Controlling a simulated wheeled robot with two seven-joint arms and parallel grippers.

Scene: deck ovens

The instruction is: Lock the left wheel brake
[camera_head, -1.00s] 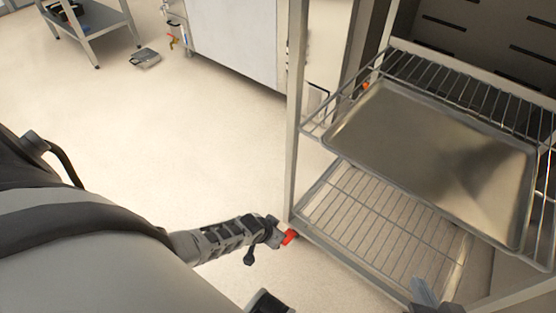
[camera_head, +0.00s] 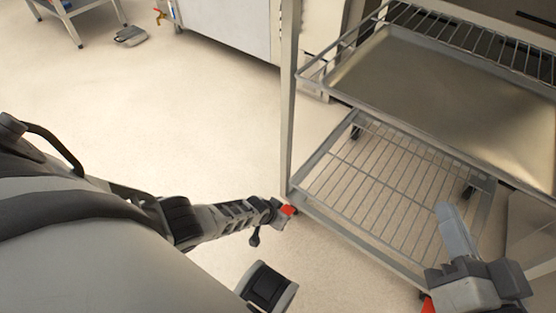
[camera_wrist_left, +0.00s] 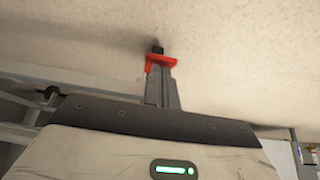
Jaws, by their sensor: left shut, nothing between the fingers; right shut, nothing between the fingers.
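The rack's left wheel brake is a small red lever (camera_head: 288,210) at the foot of the front-left post. My left gripper (camera_head: 278,216) is shut and empty, its tips right at this lever. In the left wrist view the red lever (camera_wrist_left: 160,60) lies just past the shut fingers (camera_wrist_left: 162,78), apparently touching them, with a small dark part beyond. The wheel itself is mostly hidden, and I cannot tell the lever's exact angle. My right gripper (camera_head: 446,212) is shut and empty, in front of the rack's lower right side. Another red lever (camera_head: 428,306) shows partly beneath it.
The wheeled rack (camera_head: 287,110) holds a metal tray (camera_head: 440,95) above a bare lower wire shelf (camera_head: 375,180). A steel cabinet (camera_head: 228,28) and a small table (camera_head: 75,10) stand behind.

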